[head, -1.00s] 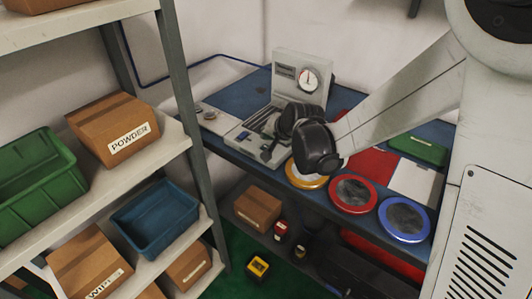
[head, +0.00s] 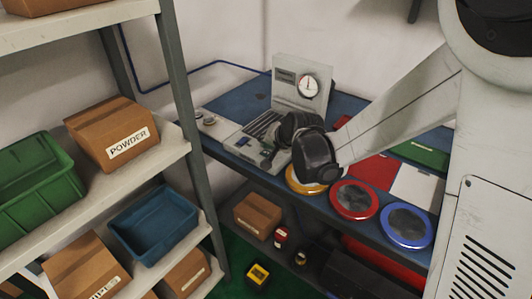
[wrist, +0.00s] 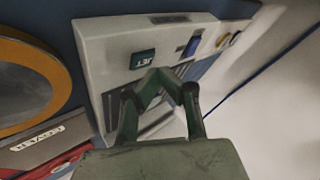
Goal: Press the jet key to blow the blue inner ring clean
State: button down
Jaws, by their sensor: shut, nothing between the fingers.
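A grey machine (wrist: 100,40) fills the middle of the wrist view; in the head view it has an upright back with a dial (head: 301,84). A dark green key marked JET (wrist: 142,59) sits on its panel. My gripper (wrist: 158,76) is shut and empty, its fingertips just beside the key in the picture; I cannot tell whether they touch. A small blue piece (wrist: 191,46) sits in the panel to the right; I cannot tell whether it is the blue inner ring.
Yellow (head: 306,180), red (head: 354,200) and blue-rimmed (head: 406,226) round dishes line the bench's front edge. Two small round metal pieces (wrist: 229,40) lie beyond the blue piece. A shelf with boxes and bins (head: 155,222) stands on the left.

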aim_at(267, 153)
jog(key=shift+f, duration=0.15)
dwell(0.5)
jog(key=shift+f+b, duration=0.3)
jog(key=shift+b, duration=0.2)
jog(key=shift+f+b, duration=0.3)
dwell(0.5)
jog(key=shift+r, duration=0.1)
jog(key=shift+r+p, duration=0.45)
jog(key=shift+r, duration=0.2)
jog(key=shift+r+p, duration=1.65)
jog(key=shift+r, duration=0.9)
